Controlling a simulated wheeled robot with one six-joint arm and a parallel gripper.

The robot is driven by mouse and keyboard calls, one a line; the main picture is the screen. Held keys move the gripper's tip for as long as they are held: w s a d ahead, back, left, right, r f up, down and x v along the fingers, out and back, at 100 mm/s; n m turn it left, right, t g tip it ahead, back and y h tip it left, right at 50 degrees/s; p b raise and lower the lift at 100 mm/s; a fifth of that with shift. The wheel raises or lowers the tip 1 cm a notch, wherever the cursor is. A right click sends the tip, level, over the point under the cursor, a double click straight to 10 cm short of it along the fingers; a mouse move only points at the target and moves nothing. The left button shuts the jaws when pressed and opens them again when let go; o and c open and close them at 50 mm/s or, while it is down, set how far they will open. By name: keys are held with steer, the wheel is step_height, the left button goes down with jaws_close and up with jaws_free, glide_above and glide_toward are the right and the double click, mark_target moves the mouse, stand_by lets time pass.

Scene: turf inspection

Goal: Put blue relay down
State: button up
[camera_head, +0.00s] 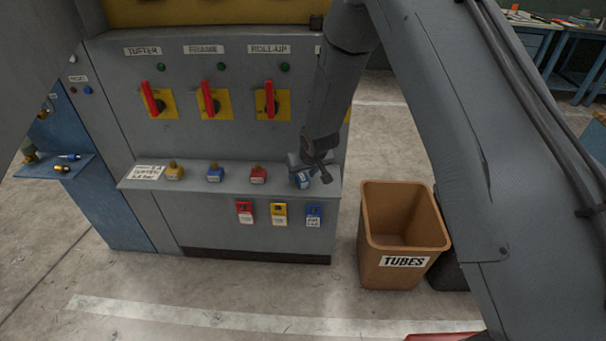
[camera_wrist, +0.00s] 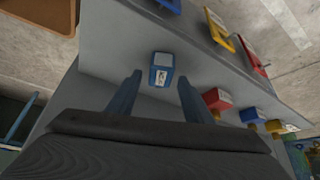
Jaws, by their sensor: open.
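A blue relay (camera_head: 303,183) with a pale label stands at the right end of the grey panel's shelf (camera_head: 225,182). In the wrist view the same blue relay (camera_wrist: 161,72) appears to rest on the shelf, just beyond and between the fingertips. My gripper (camera_head: 309,169) is open, with a finger on either side of the relay and a visible gap to each. In the wrist view my gripper (camera_wrist: 160,84) holds nothing. In the head view the fingers partly cover the relay.
A red relay (camera_head: 258,174), another blue relay (camera_head: 215,174) and a yellow relay (camera_head: 174,172) stand left along the shelf. Red, yellow and blue tagged holders (camera_head: 279,214) hang on its front. A brown TUBES bin (camera_head: 403,262) stands on the floor at right.

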steer(key=p+v, duration=0.1)
steer(key=v, duration=1.1)
steer(key=shift+r, duration=0.15)
steer(key=s+d+r+m+g+h, duration=0.1)
steer(key=s+d+r, duration=0.2)
steer(key=s+d, duration=0.35)
steer(key=s+d+r+m+g+h, duration=0.1)
steer(key=s+d+r, duration=0.2)
steer(key=s+d, duration=0.3)
steer(key=s+d+r+m+g, duration=0.1)
steer(key=s+d, duration=0.2)
steer(key=s, duration=0.4)
steer(key=s+d+r+m+g, duration=0.1)
steer(key=s+d, duration=0.2)
steer(key=s, duration=0.4)
steer(key=shift+s+d+r+g, duration=0.15)
steer(key=shift+d+r+g, duration=0.15)
steer(key=shift+g, duration=0.1)
steer(key=shift+c, duration=0.4)
